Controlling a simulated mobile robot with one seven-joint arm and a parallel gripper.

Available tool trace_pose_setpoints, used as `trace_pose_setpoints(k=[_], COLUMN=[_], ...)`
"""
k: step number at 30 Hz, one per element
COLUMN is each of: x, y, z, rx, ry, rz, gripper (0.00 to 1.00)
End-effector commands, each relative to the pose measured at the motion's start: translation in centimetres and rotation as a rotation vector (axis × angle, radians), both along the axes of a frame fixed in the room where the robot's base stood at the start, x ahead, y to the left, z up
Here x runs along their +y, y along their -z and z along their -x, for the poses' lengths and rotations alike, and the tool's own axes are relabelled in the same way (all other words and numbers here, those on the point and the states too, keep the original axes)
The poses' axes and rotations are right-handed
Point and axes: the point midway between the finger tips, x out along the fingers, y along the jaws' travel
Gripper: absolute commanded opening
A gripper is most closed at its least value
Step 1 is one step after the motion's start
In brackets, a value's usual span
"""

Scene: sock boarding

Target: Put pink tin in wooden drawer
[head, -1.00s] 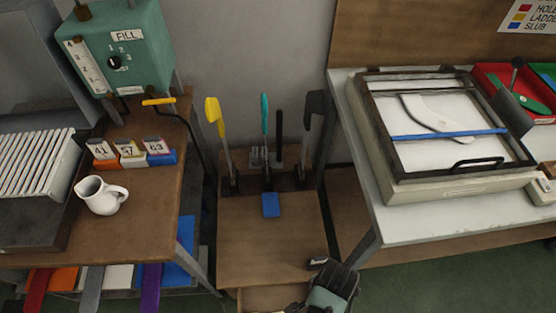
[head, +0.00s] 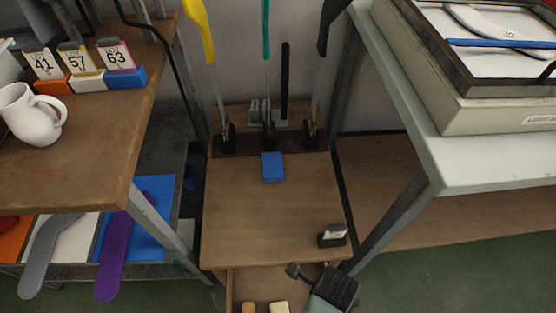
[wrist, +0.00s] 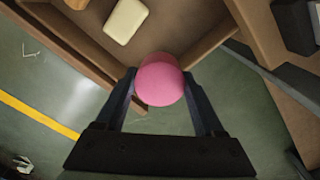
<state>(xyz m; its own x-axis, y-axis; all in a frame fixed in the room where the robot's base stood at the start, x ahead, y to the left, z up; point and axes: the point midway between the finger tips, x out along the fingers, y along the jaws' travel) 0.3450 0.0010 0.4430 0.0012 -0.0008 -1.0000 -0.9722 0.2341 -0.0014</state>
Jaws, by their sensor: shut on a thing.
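The pink tin (wrist: 160,84) is round and sits between the two dark fingers of my gripper (wrist: 160,77), which is shut on it. In the wrist view it overlaps the near corner of the open wooden drawer (wrist: 202,48). I cannot tell its height over the drawer. The drawer also shows at the bottom of the head view (head: 262,283), pulled out below the wooden cabinet top. A cream block (wrist: 126,20) lies inside it, with part of an orange block (wrist: 76,3) beside it. The tin does not show in the head view.
A blue block (head: 272,167) and a small dark holder with a pale card (head: 332,236) stand on the cabinet top (head: 265,225). Tall yellow, teal and black tools rise behind. Table legs flank the cabinet on both sides. Green floor (wrist: 50,75) lies outside the drawer.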

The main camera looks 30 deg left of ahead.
Motion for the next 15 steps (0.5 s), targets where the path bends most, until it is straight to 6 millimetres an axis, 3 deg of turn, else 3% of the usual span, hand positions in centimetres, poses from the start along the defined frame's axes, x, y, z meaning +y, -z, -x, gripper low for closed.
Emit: trace_pose_setpoints(k=[2,11,15], x=[0.0,0.0,0.0], y=[1.4,1.8,4.2], z=[0.1,0.1,0.2], rx=[0.0,0.0,0.002], ry=[0.041,0.081,0.08], rz=[0.0,-0.001,-0.001], gripper=[0.12,0.12,0.12])
